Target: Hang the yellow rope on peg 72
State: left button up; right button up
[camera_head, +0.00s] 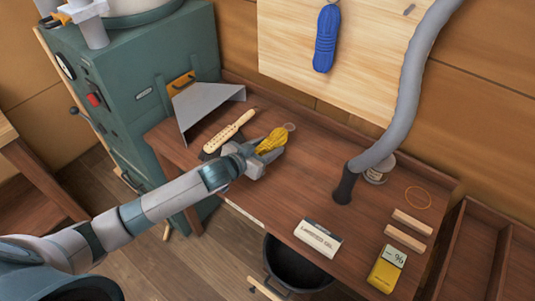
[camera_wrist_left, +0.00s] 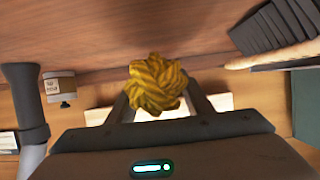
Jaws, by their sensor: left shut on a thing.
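The yellow rope (camera_head: 271,141) is a coiled, twisted bundle with a small pale loop at its far end. My left gripper (camera_head: 268,153) is shut on the yellow rope over the back left part of the workbench. In the left wrist view the rope (camera_wrist_left: 155,84) sits between the two fingers of the gripper (camera_wrist_left: 160,104). A pale wooden board (camera_head: 358,45) stands on the wall, with a blue rope (camera_head: 326,38) hanging on it and a small grey peg (camera_head: 409,9) near its top. No peg number is readable. My right gripper is not in view.
A grey hose (camera_head: 408,90) rises in front of the board from the bench (camera_head: 290,190). A bent metal sheet (camera_head: 207,104) and a perforated tan-handled tool (camera_head: 230,131) lie at left. A tin (camera_head: 378,170), white box (camera_head: 318,238) and yellow meter (camera_head: 386,272) stand at right.

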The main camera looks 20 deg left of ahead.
pick_arm(q)
jog(key=shift+f+p, duration=0.45)
jog(key=shift+f, duration=0.45)
jog(key=shift+f+p, duration=0.55)
jog(key=shift+f, duration=0.25)
jog(key=shift+f, duration=0.25)
jog(key=o, duration=1.2)
jog(key=shift+f, duration=0.1)
